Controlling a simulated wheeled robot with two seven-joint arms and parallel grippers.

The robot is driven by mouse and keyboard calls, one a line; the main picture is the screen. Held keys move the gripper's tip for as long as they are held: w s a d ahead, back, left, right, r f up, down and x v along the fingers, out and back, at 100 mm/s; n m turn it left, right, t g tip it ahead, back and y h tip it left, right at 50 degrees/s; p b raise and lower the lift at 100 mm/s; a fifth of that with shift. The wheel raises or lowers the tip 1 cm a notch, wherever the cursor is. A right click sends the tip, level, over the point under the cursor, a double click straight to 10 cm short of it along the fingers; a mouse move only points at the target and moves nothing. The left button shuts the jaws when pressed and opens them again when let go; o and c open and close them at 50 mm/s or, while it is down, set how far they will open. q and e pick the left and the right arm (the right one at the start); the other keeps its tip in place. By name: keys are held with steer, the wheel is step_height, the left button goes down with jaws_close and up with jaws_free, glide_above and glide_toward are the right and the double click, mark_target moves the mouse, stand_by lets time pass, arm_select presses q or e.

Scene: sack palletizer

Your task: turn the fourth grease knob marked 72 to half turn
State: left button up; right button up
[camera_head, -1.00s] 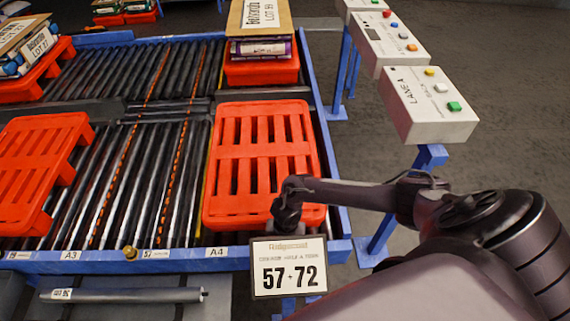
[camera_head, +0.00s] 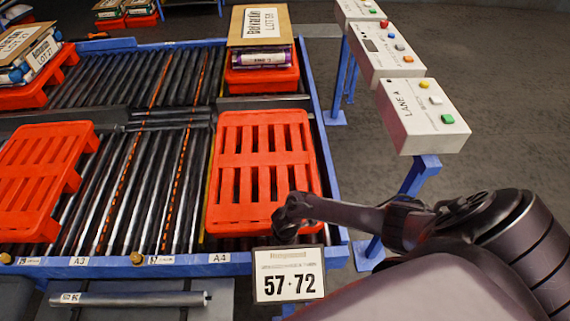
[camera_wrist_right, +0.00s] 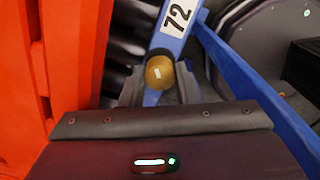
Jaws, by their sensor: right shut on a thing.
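The grease knob (camera_wrist_right: 159,72) is a round brass knob with a short white mark, on the blue rail below a white label reading 72 (camera_wrist_right: 177,16). My right gripper (camera_wrist_right: 158,84) is shut on this knob, its dark fingers on either side in the right wrist view. In the head view my right gripper (camera_head: 286,226) is at the rail's front right and hides the knob. Other brass knobs (camera_head: 137,258) sit along the front rail to the left. A placard reading 57·72 (camera_head: 289,274) stands in front of the gripper. My left gripper is not in view.
An orange pallet (camera_head: 228,170) lies on the rollers just behind my right gripper; another (camera_head: 42,170) lies at the left. Control boxes (camera_head: 425,112) on blue posts stand at the right. A loose roller (camera_head: 130,299) lies in front of the rail.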

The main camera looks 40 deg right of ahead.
steer(key=m+p, duration=0.2)
steer(key=m, duration=0.4)
steer(key=shift+r+p, duration=0.1)
steer(key=shift+p, duration=0.25)
steer(key=m+p, duration=0.1)
steer(key=m, duration=0.5)
steer(key=shift+p, duration=0.4)
steer(key=o, duration=1)
steer(key=shift+c, duration=0.2)
step_height(320, 180, up, 8)
steer(key=shift+f+p, duration=0.2)
steer(key=shift+p, duration=0.95)
